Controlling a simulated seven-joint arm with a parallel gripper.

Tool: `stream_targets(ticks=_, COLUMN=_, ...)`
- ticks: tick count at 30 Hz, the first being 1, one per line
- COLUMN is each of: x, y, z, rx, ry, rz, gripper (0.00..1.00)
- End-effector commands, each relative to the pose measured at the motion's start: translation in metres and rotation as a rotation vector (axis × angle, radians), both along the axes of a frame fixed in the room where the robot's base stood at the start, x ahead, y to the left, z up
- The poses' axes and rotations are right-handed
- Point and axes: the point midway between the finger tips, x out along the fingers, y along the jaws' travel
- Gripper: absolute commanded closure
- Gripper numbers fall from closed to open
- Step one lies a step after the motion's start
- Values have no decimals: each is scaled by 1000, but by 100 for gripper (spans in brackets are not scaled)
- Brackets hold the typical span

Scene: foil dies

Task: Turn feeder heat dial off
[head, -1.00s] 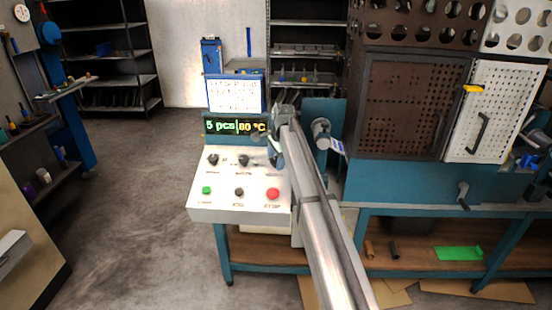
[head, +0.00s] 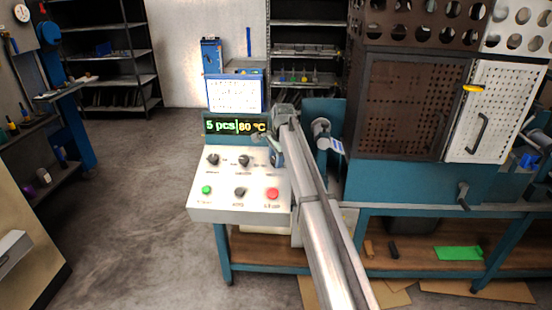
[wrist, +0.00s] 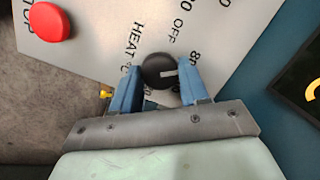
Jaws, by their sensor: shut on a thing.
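The heat dial (wrist: 157,70) is a round black knob with a white pointer mark, set in the pale panel (wrist: 95,55) beside the printed words HEAT °C and OFF. In the wrist view its pointer faces right, toward a partly hidden number beginning with 8. My gripper (wrist: 158,83) is shut on the dial, one blue finger on each side. In the head view my gripper (head: 277,155) is over the right end of the control panel (head: 225,178) and hides this dial. The display (head: 234,126) reads 5 pcs and 80 °C.
Two other black dials (head: 213,160) (head: 244,161) sit left of my gripper. Below them are a green button (head: 206,190), a dark knob (head: 239,193) and a red stop button (head: 272,194). A brown perforated cabinet (head: 412,105) stands to the right.

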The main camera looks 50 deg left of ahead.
Motion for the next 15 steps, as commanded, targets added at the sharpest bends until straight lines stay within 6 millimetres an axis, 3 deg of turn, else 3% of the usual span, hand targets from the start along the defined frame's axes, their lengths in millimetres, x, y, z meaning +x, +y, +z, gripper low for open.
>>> stream_targets(ticks=15, x=1, y=2, z=1, rx=-93, ry=-93, rz=400, gripper=86)
